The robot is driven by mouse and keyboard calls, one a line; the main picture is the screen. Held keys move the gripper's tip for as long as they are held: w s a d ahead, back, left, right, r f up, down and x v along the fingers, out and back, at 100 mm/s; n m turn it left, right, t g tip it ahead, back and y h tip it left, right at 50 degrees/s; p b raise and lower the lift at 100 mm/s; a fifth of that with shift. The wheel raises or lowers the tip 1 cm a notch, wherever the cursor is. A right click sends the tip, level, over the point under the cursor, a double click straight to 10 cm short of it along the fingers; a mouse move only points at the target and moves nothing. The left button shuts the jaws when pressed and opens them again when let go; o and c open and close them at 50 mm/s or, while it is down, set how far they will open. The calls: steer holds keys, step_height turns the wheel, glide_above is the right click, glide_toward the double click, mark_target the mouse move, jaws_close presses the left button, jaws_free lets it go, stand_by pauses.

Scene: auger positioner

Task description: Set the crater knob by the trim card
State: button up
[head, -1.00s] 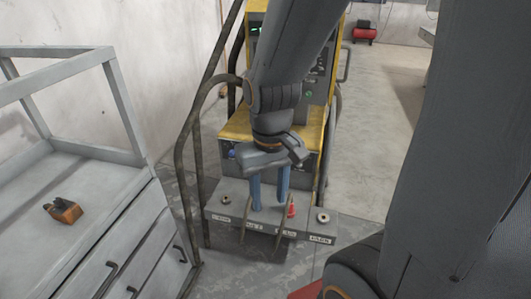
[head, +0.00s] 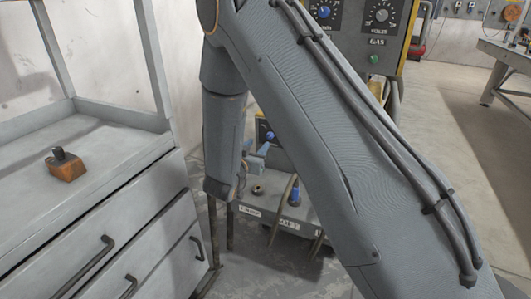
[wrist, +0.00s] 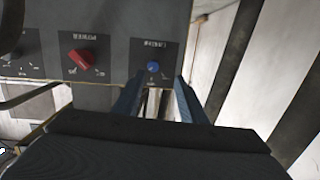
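A small round blue knob (wrist: 153,67) sits on a dark panel, under a short white label too small to read surely; I take it as the crater knob. It also shows in the head view (head: 269,136), beside my forearm. My gripper (wrist: 160,77) is open and empty, its two blue fingers pointing at the panel, one on each side of the knob in the wrist view. I cannot tell how far short of the panel the tips are. In the head view part of my gripper (head: 258,152) shows left of the knob. I cannot make out a trim card.
A red knob (wrist: 81,59) is left of the blue one. Below the panel, a grey ledge has a socket (head: 257,190) and a blue plug (head: 295,195) with a cable. A grey drawer cabinet (head: 100,190) with an orange-brown block (head: 66,165) stands left.

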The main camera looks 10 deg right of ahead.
mark_target(268, 137)
steer(key=w+d, duration=0.1)
steer(key=w, duration=0.1)
steer(key=w+d+f+h+b, duration=0.1)
steer(key=d, duration=0.1)
steer(key=w+d+h+b, duration=0.1)
steer(key=w, duration=0.1)
steer(key=shift+w+d+f+m+t, duration=0.2)
steer(key=shift+w+d+m+t, duration=0.1)
steer(key=shift+w+d, duration=0.05)
jaws_close()
